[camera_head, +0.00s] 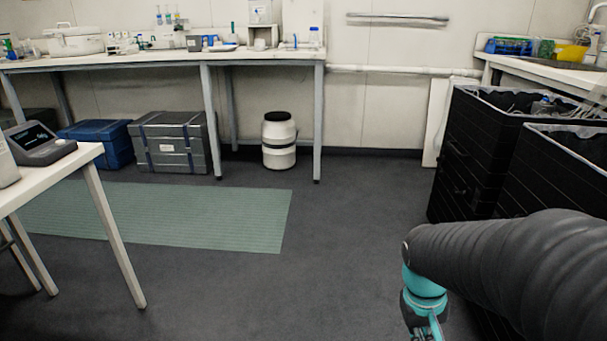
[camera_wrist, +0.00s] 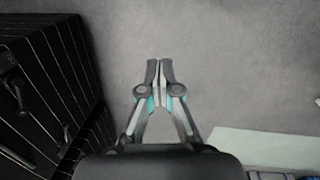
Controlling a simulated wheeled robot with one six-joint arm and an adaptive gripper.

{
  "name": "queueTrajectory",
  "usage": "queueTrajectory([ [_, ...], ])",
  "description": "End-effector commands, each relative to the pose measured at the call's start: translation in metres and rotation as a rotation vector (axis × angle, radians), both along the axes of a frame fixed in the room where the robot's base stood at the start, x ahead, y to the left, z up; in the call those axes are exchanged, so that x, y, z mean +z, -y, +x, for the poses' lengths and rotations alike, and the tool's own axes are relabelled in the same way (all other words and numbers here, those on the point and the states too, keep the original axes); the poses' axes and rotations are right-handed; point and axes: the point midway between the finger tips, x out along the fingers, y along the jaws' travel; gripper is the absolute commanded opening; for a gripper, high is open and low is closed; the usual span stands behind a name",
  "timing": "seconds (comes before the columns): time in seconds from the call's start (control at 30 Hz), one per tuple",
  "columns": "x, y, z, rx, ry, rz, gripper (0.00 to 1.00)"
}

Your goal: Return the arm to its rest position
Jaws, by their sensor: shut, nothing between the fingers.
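My arm comes in from the right edge in the head view, in a dark sleeve with a teal wrist part. Its end hangs down at the lower right, and the gripper is mostly cut off by the bottom edge. In the wrist view my gripper (camera_wrist: 160,62) points over bare grey floor (camera_wrist: 215,60). Its two fingers are together with nothing between them.
Black bins (camera_head: 480,145) with liners stand at the right, close to my arm; their side (camera_wrist: 45,75) shows in the wrist view. A green mat (camera_head: 190,218) lies on the floor. A white table (camera_head: 60,170) stands left, a long bench (camera_head: 180,60) behind. The middle floor is clear.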

Motion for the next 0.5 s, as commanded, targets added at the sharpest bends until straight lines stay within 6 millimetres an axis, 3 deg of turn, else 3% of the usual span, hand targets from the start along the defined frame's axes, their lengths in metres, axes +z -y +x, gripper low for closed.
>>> queueTrajectory([
  [0.3,0.06,-0.041,-0.028,-0.037,0.268,0.11,0.0],
  [0.5,0.095,-0.052,-0.047,-0.011,0.411,0.127,0.0],
])
